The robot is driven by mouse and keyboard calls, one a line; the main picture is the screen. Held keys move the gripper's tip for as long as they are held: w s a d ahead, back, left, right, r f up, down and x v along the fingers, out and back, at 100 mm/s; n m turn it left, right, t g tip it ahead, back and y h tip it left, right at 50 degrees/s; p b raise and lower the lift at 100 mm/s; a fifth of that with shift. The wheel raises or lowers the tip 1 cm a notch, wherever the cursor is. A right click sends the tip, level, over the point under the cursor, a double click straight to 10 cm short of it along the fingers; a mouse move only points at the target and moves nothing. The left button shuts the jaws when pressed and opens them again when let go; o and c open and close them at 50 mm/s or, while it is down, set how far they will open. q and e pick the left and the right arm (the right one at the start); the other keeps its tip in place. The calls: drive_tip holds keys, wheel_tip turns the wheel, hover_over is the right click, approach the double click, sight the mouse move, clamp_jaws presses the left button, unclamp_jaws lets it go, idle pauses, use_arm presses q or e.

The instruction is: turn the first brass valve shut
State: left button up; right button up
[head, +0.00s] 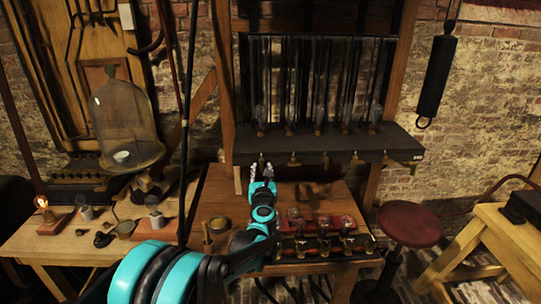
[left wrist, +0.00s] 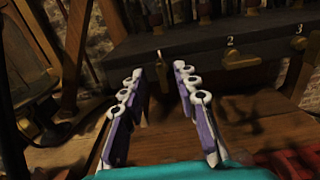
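A row of brass valves runs along the front of a dark shelf (head: 320,147). The first brass valve (head: 262,160) is at the left end, just above my left gripper (head: 261,172). In the left wrist view, my left gripper (left wrist: 158,74) is open, with one finger on either side of a small dark brass shape (left wrist: 162,76) below the number 1. That shape is partly lost in shadow, and I cannot tell whether the fingers touch it. The second valve (left wrist: 240,60) and third valve (left wrist: 300,43) show to its right. My right gripper is not in view.
Below the shelf is a wooden bench (head: 215,195) with several small glass-topped items (head: 295,217). A glass bell jar (head: 125,125) stands left, and a red stool (head: 410,223) stands right. A dark cylinder (head: 436,77) hangs by the brick wall.

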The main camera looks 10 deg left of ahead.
sight(261, 161)
use_arm(q)
drive_tip(key=shift+b+x, duration=0.8)
drive_tip(key=shift+x, duration=2.6)
clamp_jaws()
